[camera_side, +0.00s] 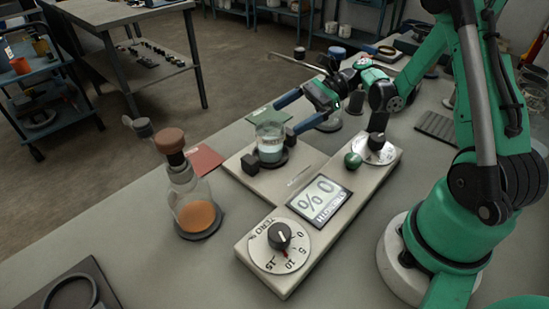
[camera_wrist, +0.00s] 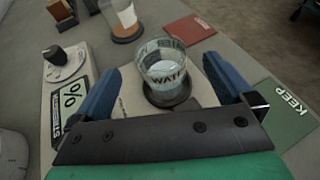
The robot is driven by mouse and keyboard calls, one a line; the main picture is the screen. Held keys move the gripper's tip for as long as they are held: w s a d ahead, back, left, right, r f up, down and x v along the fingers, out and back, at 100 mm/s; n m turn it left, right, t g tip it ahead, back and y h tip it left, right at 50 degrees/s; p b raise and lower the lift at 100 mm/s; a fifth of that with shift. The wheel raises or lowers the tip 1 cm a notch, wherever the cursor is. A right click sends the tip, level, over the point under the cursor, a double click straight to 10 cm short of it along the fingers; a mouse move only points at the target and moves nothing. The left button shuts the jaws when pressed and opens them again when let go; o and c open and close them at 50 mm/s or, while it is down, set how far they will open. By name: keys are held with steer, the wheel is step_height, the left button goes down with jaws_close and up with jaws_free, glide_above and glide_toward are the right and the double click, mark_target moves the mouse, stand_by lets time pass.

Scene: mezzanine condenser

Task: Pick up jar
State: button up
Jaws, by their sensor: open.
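A clear glass jar (camera_side: 270,143) with pale liquid stands upright on a dark round pad on the beige instrument. In the wrist view the jar (camera_wrist: 164,66) carries dark lettering that begins "WAT". My gripper (camera_side: 284,121) is open, with its blue fingers reaching toward the jar from behind in the side view. In the wrist view the gripper (camera_wrist: 161,68) has one finger on each side of the jar, with a gap visible at both. Nothing is held.
The instrument has a "0%" display (camera_side: 319,199) and a front dial (camera_side: 279,245). A stoppered flask (camera_side: 196,207) with orange contents stands left of it. A red card (camera_side: 204,160) and a green card (camera_wrist: 283,112) marked "KEEP" lie nearby. The front-left bench is mostly clear.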

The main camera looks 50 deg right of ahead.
mark_target(259, 133)
steer(key=shift+x, duration=2.8)
steer(key=c, duration=1.4)
steer(key=shift+c, duration=0.2)
steer(key=shift+r, duration=0.15)
steer(key=w+r+m+t+h, duration=0.2)
steer(key=r+m+t+h, duration=0.2)
steer(key=r, duration=0.6)
steer(key=w+r+m+t+h, duration=0.2)
steer(key=r+m+t+h, duration=0.2)
steer(key=r, duration=0.7)
steer(key=shift+a+m+h, duration=0.4)
steer(key=shift+a+m, duration=0.1)
steer(key=shift+m, duration=0.6)
